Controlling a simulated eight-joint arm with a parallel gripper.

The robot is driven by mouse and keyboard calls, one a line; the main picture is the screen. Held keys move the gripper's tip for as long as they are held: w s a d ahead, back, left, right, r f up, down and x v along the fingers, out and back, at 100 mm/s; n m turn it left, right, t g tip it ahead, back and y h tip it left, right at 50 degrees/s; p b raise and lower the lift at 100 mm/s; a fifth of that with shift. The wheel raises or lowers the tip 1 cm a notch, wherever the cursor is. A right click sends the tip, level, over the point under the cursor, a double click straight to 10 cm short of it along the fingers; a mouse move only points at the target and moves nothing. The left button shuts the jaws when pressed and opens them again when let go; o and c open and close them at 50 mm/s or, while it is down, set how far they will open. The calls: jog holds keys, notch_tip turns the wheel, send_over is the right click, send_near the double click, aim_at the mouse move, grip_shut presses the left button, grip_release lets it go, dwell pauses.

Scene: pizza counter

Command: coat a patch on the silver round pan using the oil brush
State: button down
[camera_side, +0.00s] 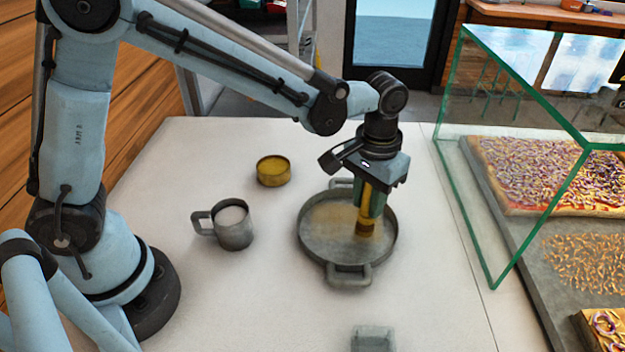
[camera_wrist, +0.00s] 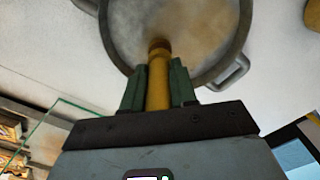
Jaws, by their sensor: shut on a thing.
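The silver round pan (camera_side: 309,250) stands on the white counter, with a handle at its near and far sides. It also shows in the wrist view (camera_wrist: 243,30). My gripper (camera_side: 370,208) is over the right half of the pan, pointing down. It is shut on the yellow-brown handle of the oil brush (camera_side: 366,228), also between the fingers in the wrist view (camera_wrist: 158,82). The brush's lower end is inside the pan at its right side. I cannot tell whether it touches the floor. The pan's floor has a brownish, uneven tint.
A small yellow-filled bowl (camera_side: 273,173) stands behind and left of the pan. A grey metal mug (camera_side: 235,232) is to its left. A grey container (camera_side: 372,339) is at the front edge. A glass guard (camera_side: 490,270) and pizza trays stand on the right.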

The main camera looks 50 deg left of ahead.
jog(key=shift+s+a, duration=3)
jog(key=shift+s+d, duration=0.55)
jog(key=shift+d, duration=0.05)
jog(key=shift+w+d, duration=3.65)
jog(key=shift+d, duration=0.1)
jog(key=shift+s+d, duration=0.5)
jog(key=shift+s, duration=0.1)
jog(key=shift+s+a, duration=3.65)
jog(key=shift+s, duration=0.1)
notch_tip(320, 180, up, 8)
jog(key=shift+w, duration=0.1)
